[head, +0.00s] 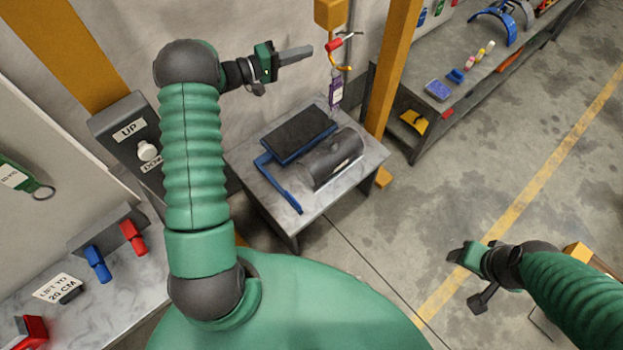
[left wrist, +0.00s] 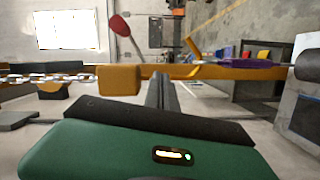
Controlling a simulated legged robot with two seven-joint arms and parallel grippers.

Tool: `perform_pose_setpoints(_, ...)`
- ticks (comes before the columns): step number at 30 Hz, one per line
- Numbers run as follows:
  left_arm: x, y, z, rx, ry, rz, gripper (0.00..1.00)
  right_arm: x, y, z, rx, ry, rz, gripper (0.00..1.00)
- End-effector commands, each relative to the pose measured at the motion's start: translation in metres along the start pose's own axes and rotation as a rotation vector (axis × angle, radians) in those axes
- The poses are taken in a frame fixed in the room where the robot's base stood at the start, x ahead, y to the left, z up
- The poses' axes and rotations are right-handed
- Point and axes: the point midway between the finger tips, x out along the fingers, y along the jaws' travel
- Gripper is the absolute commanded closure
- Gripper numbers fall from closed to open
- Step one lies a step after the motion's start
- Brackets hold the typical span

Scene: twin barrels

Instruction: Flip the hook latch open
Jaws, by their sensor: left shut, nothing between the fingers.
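An orange hook (head: 341,64) hangs below a yellow hoist block (head: 330,13) at the upper middle of the head view. A latch lever with a red grip (head: 333,45) sits across the hook, tilted. In the left wrist view the scene lies on its side; the red grip (left wrist: 119,26) on its grey stem shows above the orange hook (left wrist: 195,70). My left gripper (head: 309,52) is shut and empty, just left of the red grip and apart from it. Its fingers (left wrist: 160,90) point toward the hook. My right gripper (head: 462,254) is far off at the lower right; its jaw is unclear.
A purple tag (head: 336,94) hangs under the hook. Below stands a small table (head: 292,222) with a dark cylinder (head: 331,159), a black-topped blue tray (head: 299,133) and a blue bar (head: 279,184). A yellow post (head: 392,65) rises right of the hook.

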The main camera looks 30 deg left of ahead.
Motion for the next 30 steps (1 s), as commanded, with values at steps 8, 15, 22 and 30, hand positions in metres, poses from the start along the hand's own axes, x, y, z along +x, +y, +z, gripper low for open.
perform_pose_setpoints(8, -0.051, 0.006, 0.005, -0.001, 0.002, -0.006, 1.00, -0.025, -0.001, -0.006, -0.002, -0.001, -0.001, 0.39)
perform_pose_setpoints(15, -0.055, -0.003, 0.010, 0.104, 0.057, -0.055, 1.00, -0.012, 0.000, -0.003, -0.001, -0.001, 0.000, 0.39)
perform_pose_setpoints(22, -0.019, -0.031, -0.006, 0.366, 0.222, -0.264, 1.00, 0.023, 0.000, 0.006, -0.001, -0.001, 0.000, 0.39)
perform_pose_setpoints(30, -0.008, -0.067, 0.021, 0.585, 0.274, -0.589, 1.00, 0.059, -0.001, 0.014, -0.002, -0.001, -0.001, 0.39)
